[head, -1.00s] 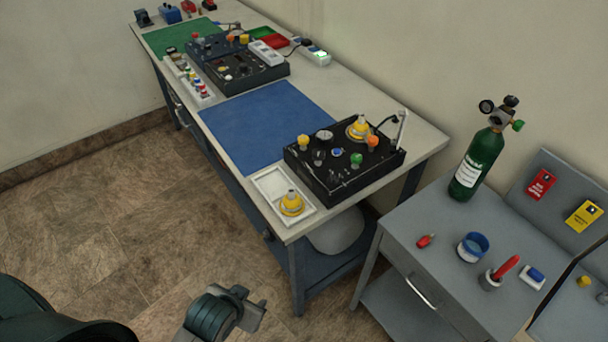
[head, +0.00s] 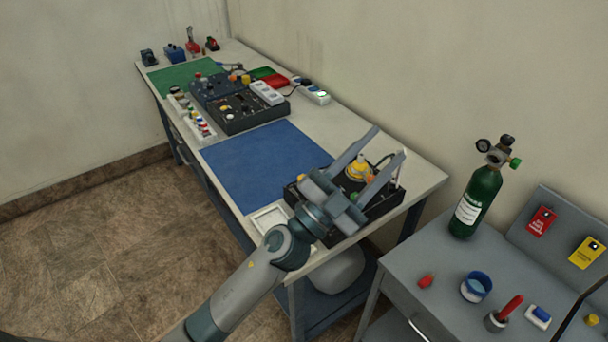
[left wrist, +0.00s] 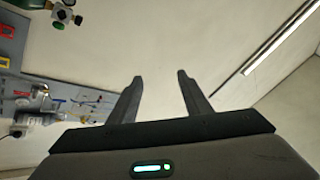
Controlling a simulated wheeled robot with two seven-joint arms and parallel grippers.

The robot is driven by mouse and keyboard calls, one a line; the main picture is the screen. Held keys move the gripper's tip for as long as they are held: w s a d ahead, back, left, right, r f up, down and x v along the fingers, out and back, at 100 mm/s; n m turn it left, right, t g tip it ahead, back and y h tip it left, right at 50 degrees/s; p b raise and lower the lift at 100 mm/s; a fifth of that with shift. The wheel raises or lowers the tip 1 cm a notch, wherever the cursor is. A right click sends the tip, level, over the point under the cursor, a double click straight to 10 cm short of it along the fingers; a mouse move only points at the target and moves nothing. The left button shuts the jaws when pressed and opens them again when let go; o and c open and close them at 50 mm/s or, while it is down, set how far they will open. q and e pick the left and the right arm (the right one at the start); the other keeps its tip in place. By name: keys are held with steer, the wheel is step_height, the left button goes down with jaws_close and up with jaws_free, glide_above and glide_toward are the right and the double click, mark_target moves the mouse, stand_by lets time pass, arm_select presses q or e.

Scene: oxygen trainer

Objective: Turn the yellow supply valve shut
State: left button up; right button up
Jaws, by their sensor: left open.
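The black trainer box (head: 350,227) stands at the near end of the long table, largely covered by my left gripper (head: 389,142). A yellow domed part (head: 357,168) shows on the box between the two fingers. A small yellow-orange bit (head: 300,178) shows at the box's left edge beside the gripper. I cannot tell for sure which of these is the yellow supply valve. My left gripper is open and empty, above the box, with its fingers pointing up and right. The left wrist view shows the open fingers (left wrist: 160,77) against the wall, with no valve between them.
A blue mat (head: 265,165) lies left of the box. A white tray (head: 262,216) is partly behind my arm. A green cylinder (head: 480,200) stands on the grey side cart (head: 430,250), with a blue-rimmed cup (head: 476,287). A second trainer box (head: 235,115) stands farther back.

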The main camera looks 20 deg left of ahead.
arm_select(q)
steer(key=s+d+f+m+g+h, duration=0.25)
steer(key=d+m+g+h, duration=0.25)
steer(key=d+m+g, duration=0.85)
steer(key=w+a+f+m+g+y, duration=0.3)
steer(key=f+m+g+y, duration=0.1)
steer(key=f+y, duration=0.55)
steer(key=w+a+f+n+t+y, duration=0.15)
steer(key=w+a+f+y, duration=0.25)
steer(key=w+a+y, duration=0.55)
steer(key=w+a+r+n+y, duration=0.1)
steer(key=a+r+n+y, duration=0.1)
steer(key=a, duration=0.6)
steer(key=w+a+r+n+y, duration=0.2)
steer(key=a+r, duration=0.2)
steer(key=a, duration=0.4)
steer(key=shift+a+t, duration=0.25)
steer(key=shift+t, duration=0.05)
steer(key=shift+f, duration=0.15)
